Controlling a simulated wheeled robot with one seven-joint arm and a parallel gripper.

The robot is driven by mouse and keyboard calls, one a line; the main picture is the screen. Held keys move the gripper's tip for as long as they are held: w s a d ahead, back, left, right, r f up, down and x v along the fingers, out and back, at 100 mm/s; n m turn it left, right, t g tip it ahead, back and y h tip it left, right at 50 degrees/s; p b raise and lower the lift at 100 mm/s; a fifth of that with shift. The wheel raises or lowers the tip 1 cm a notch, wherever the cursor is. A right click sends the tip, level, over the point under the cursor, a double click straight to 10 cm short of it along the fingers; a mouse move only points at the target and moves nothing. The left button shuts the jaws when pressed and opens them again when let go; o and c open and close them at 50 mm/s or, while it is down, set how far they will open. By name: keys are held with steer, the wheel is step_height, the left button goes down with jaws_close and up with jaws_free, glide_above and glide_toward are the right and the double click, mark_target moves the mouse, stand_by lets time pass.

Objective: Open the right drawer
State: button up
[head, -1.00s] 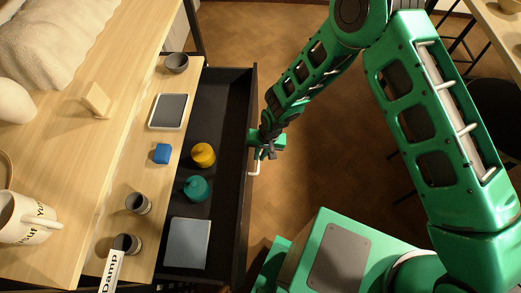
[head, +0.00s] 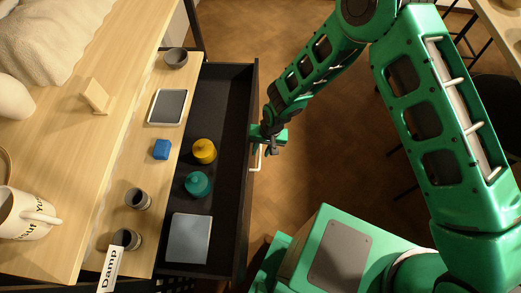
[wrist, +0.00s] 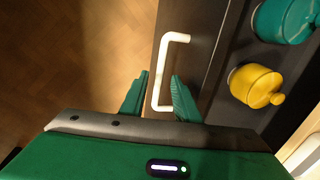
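The dark drawer (head: 222,100) stands pulled well out from under the wooden worktop, and its inside shows in the head view. Its pale bar handle (wrist: 161,75) is on the drawer front; it also shows in the head view (head: 257,162). My gripper (wrist: 160,76) is at the handle, with one green finger on each side of the bar. The fingers are apart, with visible gaps beside the bar. In the drawer are a yellow lidded jar (head: 204,151), a teal lidded jar (head: 198,184) and a grey flat box (head: 188,238).
On the worktop (head: 80,140) are a grey-rimmed tray (head: 167,107), a blue block (head: 161,149), small dark cups (head: 175,58), a mug (head: 25,215) and a "Damp" sign (head: 110,269). Open wooden floor (head: 320,175) lies in front of the drawer.

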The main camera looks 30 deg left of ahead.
step_height(320, 180, up, 10)
steer(key=d, duration=0.1)
steer(key=shift+w+d, duration=0.4)
stand_by(0.4)
